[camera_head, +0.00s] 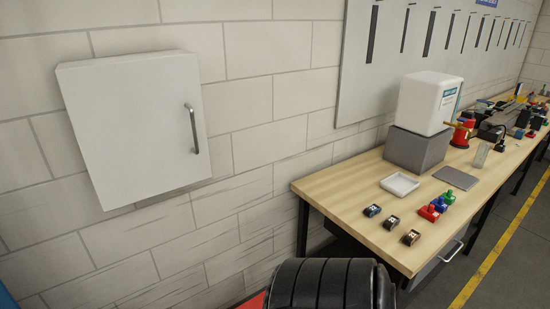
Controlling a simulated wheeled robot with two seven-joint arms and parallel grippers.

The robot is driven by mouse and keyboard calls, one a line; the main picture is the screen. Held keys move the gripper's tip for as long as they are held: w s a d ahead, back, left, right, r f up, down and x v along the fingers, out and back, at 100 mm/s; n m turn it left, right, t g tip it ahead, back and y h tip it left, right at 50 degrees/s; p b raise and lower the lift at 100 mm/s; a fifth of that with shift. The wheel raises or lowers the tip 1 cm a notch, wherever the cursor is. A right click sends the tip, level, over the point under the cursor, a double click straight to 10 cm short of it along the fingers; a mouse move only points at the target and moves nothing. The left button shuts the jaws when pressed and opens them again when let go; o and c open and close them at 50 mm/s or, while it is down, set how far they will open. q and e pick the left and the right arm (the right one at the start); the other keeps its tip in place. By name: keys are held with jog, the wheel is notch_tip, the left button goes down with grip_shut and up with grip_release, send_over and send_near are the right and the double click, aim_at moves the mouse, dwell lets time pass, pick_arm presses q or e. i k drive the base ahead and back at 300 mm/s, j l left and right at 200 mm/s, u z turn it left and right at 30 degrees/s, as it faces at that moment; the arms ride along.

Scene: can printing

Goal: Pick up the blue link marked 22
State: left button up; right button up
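Small link-like pieces lie on the near end of the wooden workbench (340,192). One dark blue-grey piece (372,210) with pale marks on top is leftmost. Two similar dark brownish pieces (391,222) (411,237) lie to its right, nearer the bench's front edge. Further right, a blue piece (440,204) sits between a red piece (429,213) and a green piece (449,197). The number 22 cannot be read on any piece, so I cannot tell which is the blue link. Neither of my grippers is in view.
A white tray (399,185) and a flat grey plate (456,178) lie behind the pieces. A white box on a grey block (416,149) stands further back. Tools crowd the bench's far end. A white wall cabinet (135,130) hangs at left. Bare wood surrounds the small pieces.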

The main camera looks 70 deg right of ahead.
aim_at(370, 212)
jog(key=z, duration=3)
jog(key=i+l+u, duration=0.1)
jog(key=i+l, duration=0.15)
jog(key=l, duration=0.15)
jog(key=i+l, duration=0.25)
jog(key=l, duration=0.15)
jog(key=i+l+u, duration=0.15)
jog(key=l, duration=0.25)
jog(key=i+l, duration=0.35)
jog(key=l+u, duration=0.05)
